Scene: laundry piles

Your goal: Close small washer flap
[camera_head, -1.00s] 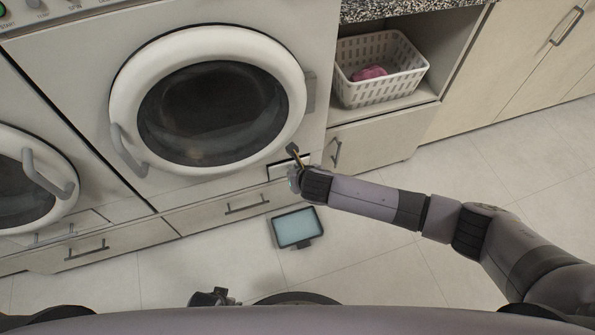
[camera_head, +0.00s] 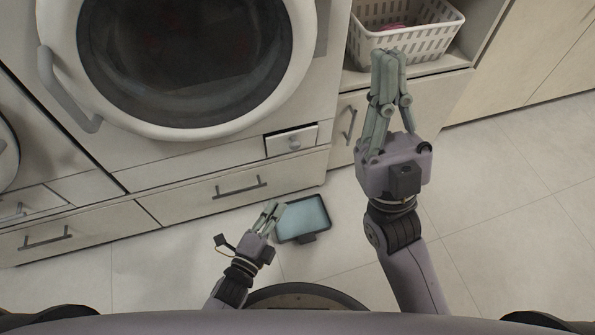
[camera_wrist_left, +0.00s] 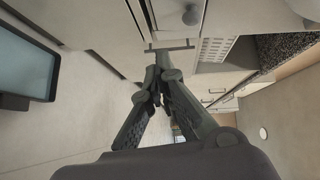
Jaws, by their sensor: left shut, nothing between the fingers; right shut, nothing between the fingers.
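The small washer flap (camera_head: 290,142) is a pale rectangular panel with a round knob, low on the right of the washer front. My right gripper (camera_head: 389,62) is shut and empty, raised to the right of the flap, in front of the cabinet.
The washer's round door (camera_head: 300,75) is shut above the flap. A dark-framed tablet-like panel (camera_head: 304,218) is beside my left gripper. A white basket (camera_head: 420,38) with a pink item sits in the shelf at upper right. Floor at right is clear.

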